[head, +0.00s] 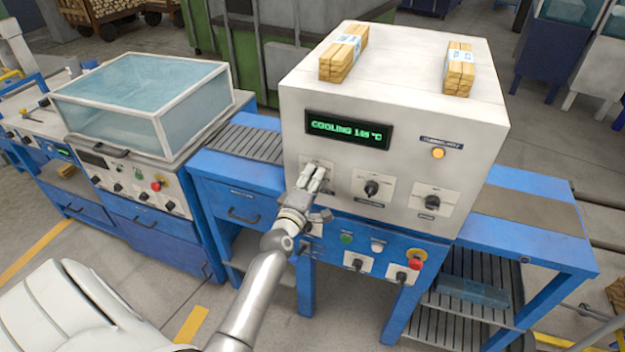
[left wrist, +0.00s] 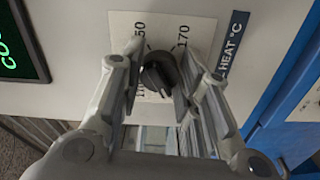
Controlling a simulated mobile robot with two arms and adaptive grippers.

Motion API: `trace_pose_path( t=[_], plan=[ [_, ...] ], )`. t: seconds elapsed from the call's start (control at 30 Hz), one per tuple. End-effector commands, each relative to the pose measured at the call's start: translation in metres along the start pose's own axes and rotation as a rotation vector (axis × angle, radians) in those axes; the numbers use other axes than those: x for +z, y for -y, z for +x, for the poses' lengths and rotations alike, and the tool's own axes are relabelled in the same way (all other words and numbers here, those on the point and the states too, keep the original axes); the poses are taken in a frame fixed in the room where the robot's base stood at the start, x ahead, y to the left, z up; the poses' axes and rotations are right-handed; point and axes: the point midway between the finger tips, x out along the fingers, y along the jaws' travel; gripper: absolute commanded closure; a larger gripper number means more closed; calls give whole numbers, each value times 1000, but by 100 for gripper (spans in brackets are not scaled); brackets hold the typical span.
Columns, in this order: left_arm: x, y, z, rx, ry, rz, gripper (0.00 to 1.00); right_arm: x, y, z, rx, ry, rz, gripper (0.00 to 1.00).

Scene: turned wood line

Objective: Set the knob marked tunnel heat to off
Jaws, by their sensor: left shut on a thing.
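The heat knob (left wrist: 158,72) is black and round, on a white scale plate (left wrist: 200,32) with 150 and 170 marks. A dark label beside it reads "HEAT °C"; the rest of the label is out of frame. My left gripper (left wrist: 155,85) is shut on this knob, one finger on each side. In the head view my left gripper (head: 312,180) covers the leftmost knob on the front of the white machine (head: 400,75). The green display (head: 348,129) reads "COOLING" and a temperature that looks like 145 °C. My right gripper is not in view.
Two more black knobs, a middle one (head: 371,188) and a right one (head: 432,202), sit to the right. An amber lamp (head: 438,153) is above them. A red stop button (head: 415,265) and small switches lie below. Wood bundles (head: 343,58) rest on top.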

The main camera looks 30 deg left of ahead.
Motion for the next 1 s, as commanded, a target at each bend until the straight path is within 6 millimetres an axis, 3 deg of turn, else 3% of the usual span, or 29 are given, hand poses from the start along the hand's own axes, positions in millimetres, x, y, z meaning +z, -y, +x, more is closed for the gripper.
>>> trace_pose_path(
  t=[0.27, 0.3, 0.47, 0.8, 1.0],
  plan=[
    [2, 4, -1, -7, 4, -3, 93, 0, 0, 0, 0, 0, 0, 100],
    [2, 4, -1, -7, 4, -3, 66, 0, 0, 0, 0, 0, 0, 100],
    [1, 2, -1, -5, 3, -2, 47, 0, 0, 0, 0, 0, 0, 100],
    [0, 1, -2, -2, 1, 0, 47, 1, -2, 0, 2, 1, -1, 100],
    [0, 2, -26, -3, 1, 0, 47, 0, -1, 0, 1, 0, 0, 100]
  ],
)
